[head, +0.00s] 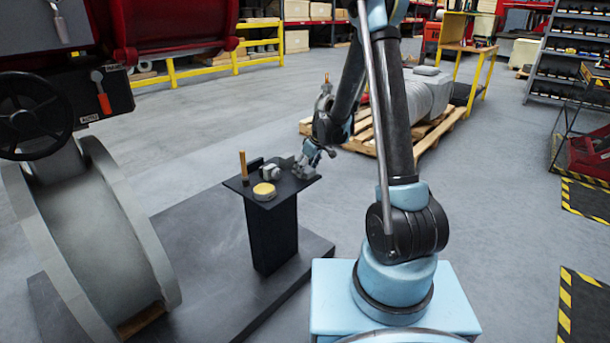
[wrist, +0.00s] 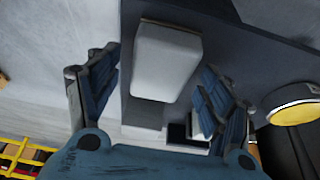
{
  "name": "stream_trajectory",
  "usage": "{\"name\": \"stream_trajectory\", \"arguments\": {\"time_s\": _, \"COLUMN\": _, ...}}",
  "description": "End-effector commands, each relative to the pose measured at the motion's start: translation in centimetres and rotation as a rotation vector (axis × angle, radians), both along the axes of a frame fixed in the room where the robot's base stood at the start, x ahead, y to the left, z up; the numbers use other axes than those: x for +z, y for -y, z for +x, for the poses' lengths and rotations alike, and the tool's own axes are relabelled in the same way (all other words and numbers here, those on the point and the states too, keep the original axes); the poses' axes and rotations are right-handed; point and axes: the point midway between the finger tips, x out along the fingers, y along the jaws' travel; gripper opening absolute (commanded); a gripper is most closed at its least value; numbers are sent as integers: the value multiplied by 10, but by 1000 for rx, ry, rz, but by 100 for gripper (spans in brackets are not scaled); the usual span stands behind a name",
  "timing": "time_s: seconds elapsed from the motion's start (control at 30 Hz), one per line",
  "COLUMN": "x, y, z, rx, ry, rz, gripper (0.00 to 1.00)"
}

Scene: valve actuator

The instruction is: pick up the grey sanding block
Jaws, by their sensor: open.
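The grey sanding block (wrist: 166,62) is a pale grey rounded block lying at the edge of the dark stand top (wrist: 235,50) in the wrist view. My gripper (wrist: 160,66) is open, with one blue-padded finger to the block's left and the other to its right. Gaps show between block and fingers, so it is not gripped. In the head view my gripper (head: 306,164) is low over the right end of the small black stand (head: 240,187). I cannot clearly make out the block there beside the fingers.
On the stand are a yellow-topped round tin (head: 264,191), an upright wooden-handled tool (head: 243,165) and a small metal fitting (head: 270,171). A large valve with a handwheel (head: 32,115) stands left. A wooden pallet (head: 437,128) lies behind my arm.

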Motion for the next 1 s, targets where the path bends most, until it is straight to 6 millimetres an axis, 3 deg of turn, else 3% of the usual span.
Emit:
{"name": "stream_trajectory", "arguments": {"time_s": 0.4, "x": -2, "y": 0, "z": 0, "rx": 0, "ry": 0, "rz": 0, "gripper": 73}}
{"name": "stream_trajectory", "arguments": {"time_s": 0.63, "x": -2, "y": 0, "z": 0, "rx": 0, "ry": 0, "rz": 0, "gripper": 23}}
{"name": "stream_trajectory", "arguments": {"time_s": 1.0, "x": 0, "y": 0, "z": 0, "rx": 0, "ry": 0, "rz": 0, "gripper": 22}}
